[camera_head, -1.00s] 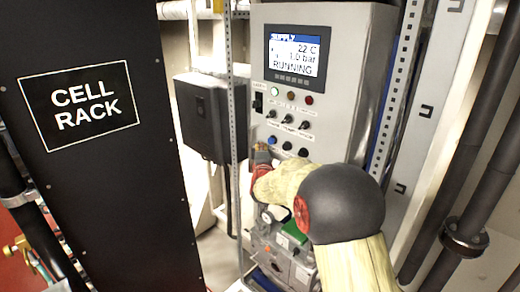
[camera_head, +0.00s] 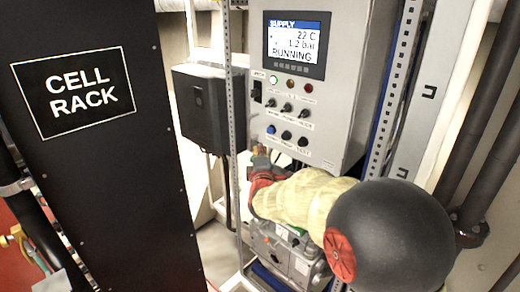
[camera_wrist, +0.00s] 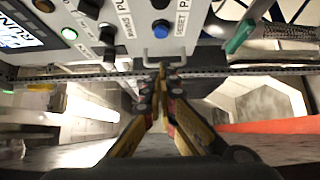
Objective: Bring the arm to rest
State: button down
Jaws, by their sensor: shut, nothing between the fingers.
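My gripper (camera_head: 261,152) is in front of the lower left part of the grey control panel (camera_head: 341,150), just below its bottom row of knobs. In the wrist view its yellow and black fingers (camera_wrist: 161,72) meet at the tips and hold nothing. The fingertips appear close to the panel's lower edge; I cannot tell whether they touch it. My arm stretches from the lower right towards the panel.
The panel's display (camera_head: 296,45) reads 22 C, 1.2 bar, RUNNING. A green lamp (camera_head: 274,80) is lit. The black cell rack (camera_head: 110,190) stands at left, a dark box (camera_head: 203,110) behind. A perforated upright (camera_head: 231,120) is beside my gripper. Grey equipment (camera_head: 290,255) sits below.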

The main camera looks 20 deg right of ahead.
dwell(0.5)
jog(key=s+a+f+m+g+y+b, duration=0.1)
jog(key=s+a+f+m+g+y, duration=0.3)
jog(key=f, duration=0.5)
jog(key=s+a+f+m+g+y, duration=0.25)
jog(key=s+a+f+m, duration=0.2)
jog(key=f, duration=0.35)
jog(key=s+a+f+m+g+b, duration=0.1)
jog(key=s+a+f+b, duration=0.1)
jog(key=s+b, duration=0.4)
jog(key=s+a+f+m+g+b, duration=0.2)
jog(key=s+f+b, duration=0.3)
jog(key=s, duration=1.1)
jog(key=s+a+f+m+g+b, duration=0.1)
jog(key=s+a+f+m+b, duration=0.1)
jog(key=s+b, duration=0.6)
jog(key=s+f, duration=0.1)
jog(key=s, duration=0.2)
jog(key=shift+s+a+f, duration=0.15)
jog(key=shift+a, duration=0.1)
jog(key=shift+g, duration=0.25)
